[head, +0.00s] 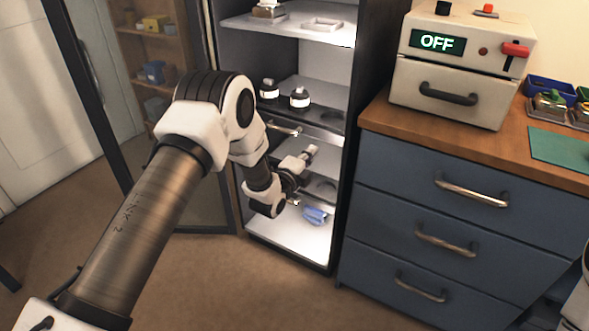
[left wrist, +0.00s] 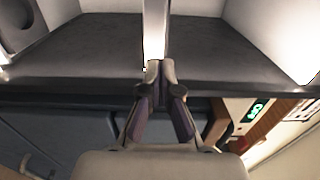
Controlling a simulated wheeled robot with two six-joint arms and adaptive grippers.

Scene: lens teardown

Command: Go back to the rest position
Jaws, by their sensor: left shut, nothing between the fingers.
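My left arm comes in from the left and reaches to the open cabinet (head: 349,120). My left gripper (head: 311,151) is at the cabinet's front, around the height of its lower shelves, with its fingers pointing up and right. In the left wrist view its fingertips (left wrist: 160,68) are together with nothing between them. A dark grey shelf surface (left wrist: 215,55) fills the upper part of that view, close behind the fingertips. My right gripper is not in view.
A blue object (head: 314,215) lies on the cabinet floor below. The glass door (head: 196,190) stands open at left. Blue drawers (head: 450,215) stand close at right.

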